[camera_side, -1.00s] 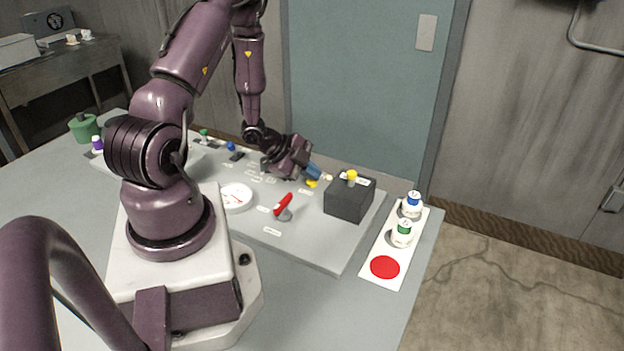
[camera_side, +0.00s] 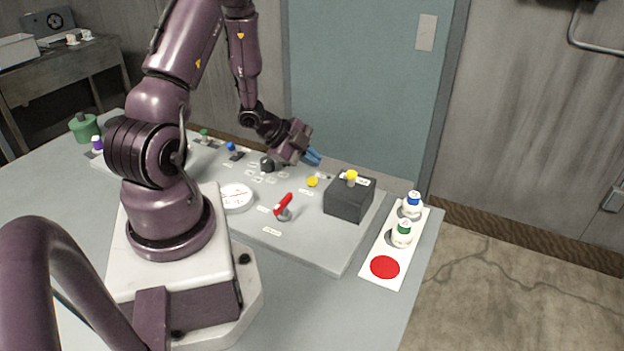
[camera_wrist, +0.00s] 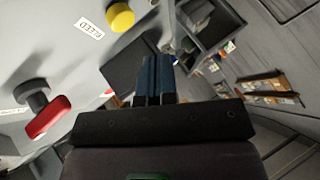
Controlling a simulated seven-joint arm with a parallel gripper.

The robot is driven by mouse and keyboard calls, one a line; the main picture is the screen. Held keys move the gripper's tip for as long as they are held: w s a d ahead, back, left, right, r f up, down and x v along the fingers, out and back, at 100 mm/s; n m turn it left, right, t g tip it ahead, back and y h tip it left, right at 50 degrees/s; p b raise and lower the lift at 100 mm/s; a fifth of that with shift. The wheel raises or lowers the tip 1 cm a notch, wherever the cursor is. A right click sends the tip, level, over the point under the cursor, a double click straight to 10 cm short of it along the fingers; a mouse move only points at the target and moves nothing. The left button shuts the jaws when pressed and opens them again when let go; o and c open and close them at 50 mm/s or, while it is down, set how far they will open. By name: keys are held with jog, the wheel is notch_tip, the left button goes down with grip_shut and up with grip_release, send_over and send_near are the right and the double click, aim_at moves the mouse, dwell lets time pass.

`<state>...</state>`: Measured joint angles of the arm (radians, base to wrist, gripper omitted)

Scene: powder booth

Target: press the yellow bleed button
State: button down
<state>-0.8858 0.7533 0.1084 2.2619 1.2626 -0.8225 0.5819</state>
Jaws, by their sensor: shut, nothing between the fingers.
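The yellow bleed button (camera_side: 312,182) is a low round cap on the grey panel (camera_side: 325,248), left of the dark box. In the wrist view the yellow button (camera_wrist: 120,16) is at the top, beside a white label reading BLEED (camera_wrist: 89,28). My gripper (camera_side: 314,157) is shut and empty, its blue fingers raised above the panel and apart from the button. In the wrist view the shut fingers (camera_wrist: 155,72) lie below and right of the button.
A dark box (camera_side: 349,200) with a yellow-topped knob (camera_side: 351,176) stands right of the button. A red lever (camera_side: 284,204) and a round gauge (camera_side: 236,197) are nearer.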

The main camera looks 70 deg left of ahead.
jog(key=shift+r, duration=1.4)
